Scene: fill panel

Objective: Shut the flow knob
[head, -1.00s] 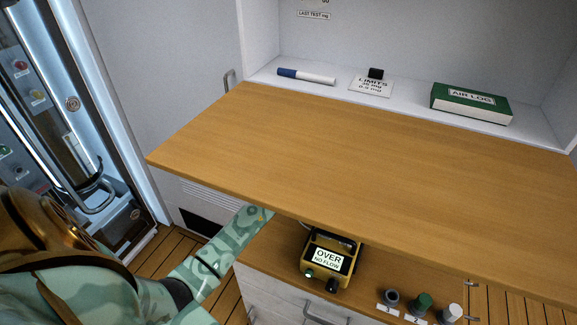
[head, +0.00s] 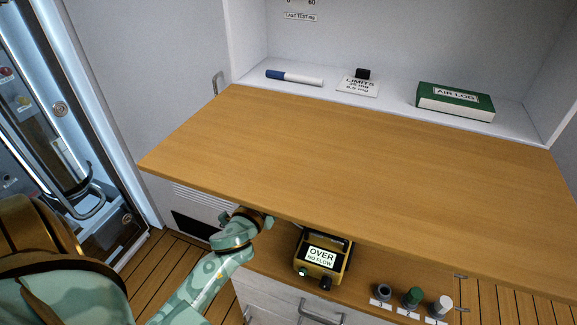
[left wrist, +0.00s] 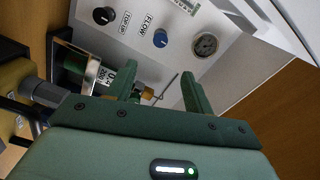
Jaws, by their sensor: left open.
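The blue flow knob (left wrist: 160,38) sits beside the FLOW label (left wrist: 148,25) on a pale panel in the left wrist view. It lies beyond my left gripper (left wrist: 160,85), whose two green fingers are apart with nothing held between them. The fingers appear clear of the knob. In the head view my left gripper (head: 258,220) is at the front edge of the wooden top, partly under it. The panel and knob are hidden there. My right gripper is not in view.
A black knob (left wrist: 104,15) by the TOP UP label and a round gauge (left wrist: 205,45) share the panel. A labelled cylinder (left wrist: 102,75) and a thin rod are near the fingers. A yellow meter (head: 323,258) reading OVER NO FLOW stands on the lower shelf, near several small capped parts (head: 413,297).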

